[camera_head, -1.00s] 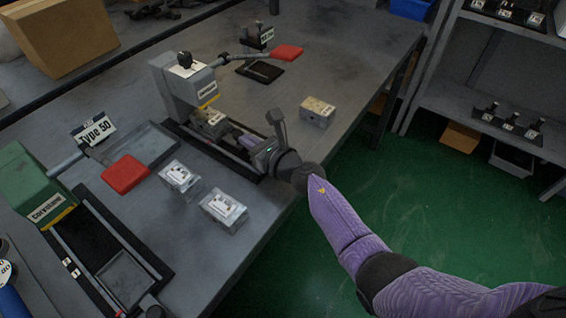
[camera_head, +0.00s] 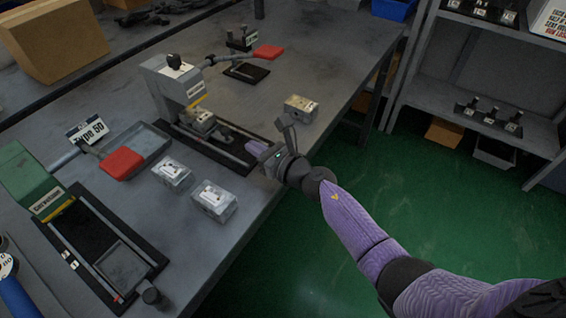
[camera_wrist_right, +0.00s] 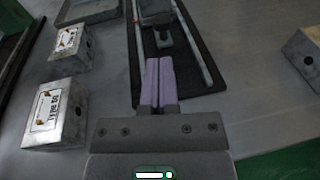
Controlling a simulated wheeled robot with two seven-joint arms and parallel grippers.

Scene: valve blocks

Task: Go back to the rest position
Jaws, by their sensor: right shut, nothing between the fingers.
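My right gripper (camera_head: 256,148) has purple fingers and is at the front edge of the grey table, over the near end of a black rail base (camera_head: 226,148). In the right wrist view its fingers (camera_wrist_right: 159,88) are closed together with nothing between them. A valve block (camera_head: 204,122) sits in the grey press (camera_head: 178,84) on that base, apart from the gripper. My left gripper does not show in either view.
Two valve blocks (camera_head: 172,174) (camera_head: 214,200) stand left of the gripper; another (camera_head: 301,108) stands behind it. A green press (camera_head: 32,182) is at left. Red paddles (camera_head: 122,163) (camera_head: 268,51) stick out over the table. Green floor (camera_head: 420,215) is open at right.

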